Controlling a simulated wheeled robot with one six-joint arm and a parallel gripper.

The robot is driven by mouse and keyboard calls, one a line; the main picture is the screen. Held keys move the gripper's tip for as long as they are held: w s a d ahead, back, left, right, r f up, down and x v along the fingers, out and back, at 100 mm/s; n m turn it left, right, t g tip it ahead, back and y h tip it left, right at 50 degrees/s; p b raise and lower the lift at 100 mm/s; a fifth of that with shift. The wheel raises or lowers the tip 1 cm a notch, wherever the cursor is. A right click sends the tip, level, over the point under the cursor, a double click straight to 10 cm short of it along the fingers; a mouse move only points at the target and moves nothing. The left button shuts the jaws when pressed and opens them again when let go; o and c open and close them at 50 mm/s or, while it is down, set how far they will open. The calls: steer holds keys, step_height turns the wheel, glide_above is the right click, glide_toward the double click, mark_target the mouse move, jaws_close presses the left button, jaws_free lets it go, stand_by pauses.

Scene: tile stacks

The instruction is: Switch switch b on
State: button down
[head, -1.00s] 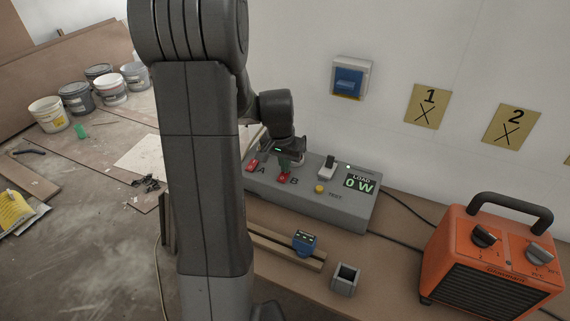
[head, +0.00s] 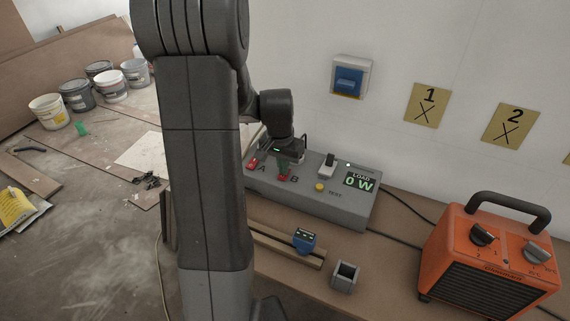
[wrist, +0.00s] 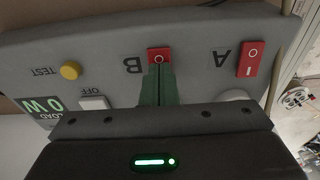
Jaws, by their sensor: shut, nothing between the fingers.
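Switch B is a red rocker on the grey switch box (head: 343,211). In the wrist view switch B (wrist: 159,55) sits beside the letter B, with its "O" end showing and the rest hidden behind my fingers. My gripper (head: 283,170) is over switch B; in the wrist view its green fingers (wrist: 159,72) are shut together with their tips at the rocker. I cannot tell whether they touch it. Switch A (wrist: 251,58), a red rocker marked "O" and "I", is to the right in the wrist view. The load display (head: 359,181) reads 0 W.
The box also bears a yellow TEST button (head: 320,187) and a white switch (head: 327,165), by an OFF label in the wrist view. An orange heater (head: 490,258), a small grey open box (head: 345,277) and a blue device (head: 304,240) stand on the bench.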

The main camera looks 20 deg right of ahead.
steer(key=shift+r, duration=0.15)
steer(key=shift+r+p, duration=0.25)
steer(key=shift+p, duration=0.05)
step_height(320, 180, up, 13)
steer(key=s+a+p, duration=0.1)
steer(key=a, duration=0.1)
steer(key=shift+s+p, duration=0.35)
steer(key=shift+s, duration=0.05)
steer(key=shift+w+d, duration=0.45)
steer(key=shift+d, duration=0.05)
glide_toward(281, 178)
steer(key=w+d+f, duration=0.1)
steer(key=f, duration=0.1)
steer(key=d+f, duration=0.1)
steer(key=f, duration=0.1)
steer(key=w+d+f, duration=0.1)
steer(key=f, duration=0.1)
steer(key=shift+w, duration=0.35)
